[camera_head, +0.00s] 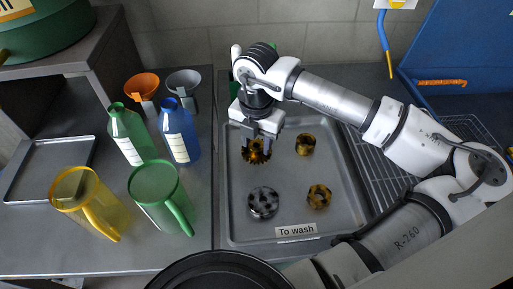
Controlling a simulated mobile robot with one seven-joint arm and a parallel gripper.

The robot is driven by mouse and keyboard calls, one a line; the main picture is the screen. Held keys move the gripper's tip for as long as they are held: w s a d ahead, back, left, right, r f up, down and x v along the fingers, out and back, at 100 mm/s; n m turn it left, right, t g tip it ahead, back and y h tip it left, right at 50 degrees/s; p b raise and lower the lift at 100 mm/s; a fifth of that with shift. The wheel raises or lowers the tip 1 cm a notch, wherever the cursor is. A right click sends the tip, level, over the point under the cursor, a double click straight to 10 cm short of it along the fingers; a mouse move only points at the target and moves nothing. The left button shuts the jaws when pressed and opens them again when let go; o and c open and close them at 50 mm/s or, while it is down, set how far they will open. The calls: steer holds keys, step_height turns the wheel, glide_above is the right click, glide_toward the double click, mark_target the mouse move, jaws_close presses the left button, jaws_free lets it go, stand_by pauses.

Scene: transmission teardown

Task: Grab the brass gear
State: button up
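My gripper (257,143) points down over the "To wash" tray (230,200), at the back left of the tray. A brass-coloured toothed gear (256,158) is directly below the fingertips, lit orange in its middle. The fingers appear spread, but I cannot tell whether they touch the gear or are around it. The top edge of the gear is partly hidden by the gripper. Two other brass-toned parts lie in the tray: a ring-shaped one (305,145) at back right and a dark-spotted one (319,196) at front right. A grey metal gear (263,202) lies at front left.
Left of the tray stand a green bottle (128,135), a blue bottle (179,135), a yellow jug (84,203), a green jug (160,195) and two funnels, orange (142,86) and grey (183,82). An empty tray (45,170) lies far left. A wire rack (375,175) is at right.

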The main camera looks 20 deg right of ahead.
jaws_close()
steer(key=shift+r, duration=0.15)
